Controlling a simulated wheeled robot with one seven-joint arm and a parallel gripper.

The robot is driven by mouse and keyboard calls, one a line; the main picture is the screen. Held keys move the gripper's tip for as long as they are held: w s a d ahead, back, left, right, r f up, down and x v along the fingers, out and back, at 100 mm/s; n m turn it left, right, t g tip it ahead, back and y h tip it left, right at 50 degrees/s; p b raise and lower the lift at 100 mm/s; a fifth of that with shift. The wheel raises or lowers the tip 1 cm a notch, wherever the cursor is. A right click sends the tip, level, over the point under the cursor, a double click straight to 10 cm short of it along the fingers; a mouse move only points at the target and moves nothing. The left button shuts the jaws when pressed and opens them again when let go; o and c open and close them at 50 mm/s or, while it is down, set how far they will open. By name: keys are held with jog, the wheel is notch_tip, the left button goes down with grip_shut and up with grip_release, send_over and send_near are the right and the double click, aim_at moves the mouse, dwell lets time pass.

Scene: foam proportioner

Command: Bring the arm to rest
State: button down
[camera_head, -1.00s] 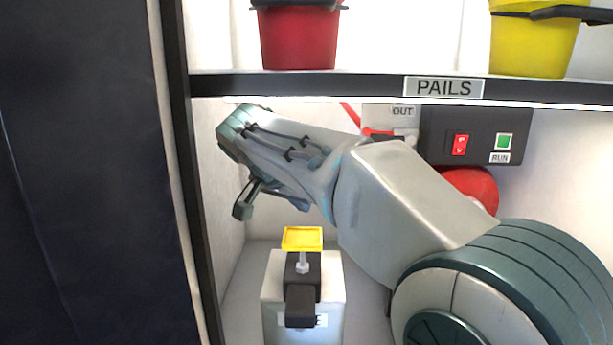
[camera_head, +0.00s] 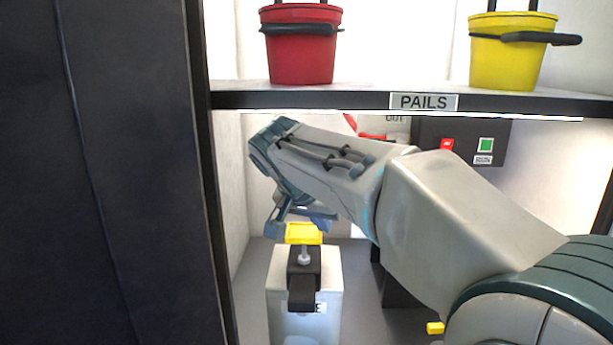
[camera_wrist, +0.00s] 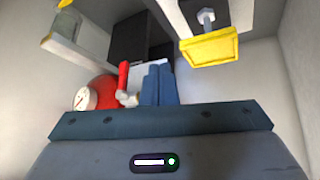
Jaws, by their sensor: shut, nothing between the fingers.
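My gripper (camera_head: 274,226) hangs at the end of my grey arm, below the shelf inside the white cabinet. In the wrist view its two blue-grey fingers (camera_wrist: 158,85) are together, with nothing between them. In the head view it appears just left of and above a yellow plate (camera_head: 303,233) on a black clamp-like fitting (camera_head: 304,275). This fitting is on a white block (camera_head: 328,278). The yellow plate also shows at upper right in the wrist view (camera_wrist: 209,47), apart from the fingers. My forearm covers part of the cabinet's back.
A shelf (camera_head: 330,98) labelled PAILS carries a red pail (camera_head: 301,52) and a yellow pail (camera_head: 503,58). A black switch panel (camera_head: 434,132) is behind my arm. A dark panel (camera_head: 130,170) stands at left. The wrist view shows a red rounded body (camera_wrist: 96,90) with a gauge (camera_wrist: 85,98).

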jog(key=s+d+f+n+g+y+p, duration=0.1)
jog(key=s+d+f+n+y+p, duration=0.1)
jog(key=s+d+p, duration=0.4)
jog(key=s+d+f+n+g+y+p, duration=0.1)
jog(key=s+d+p, duration=0.5)
jog(key=s, duration=1)
notch_tip(320, 180, down, 2)
jog(key=shift+f+n+g+y, duration=0.25)
jog(key=shift+n+g+y, duration=0.2)
jog(key=shift+n, duration=0.45)
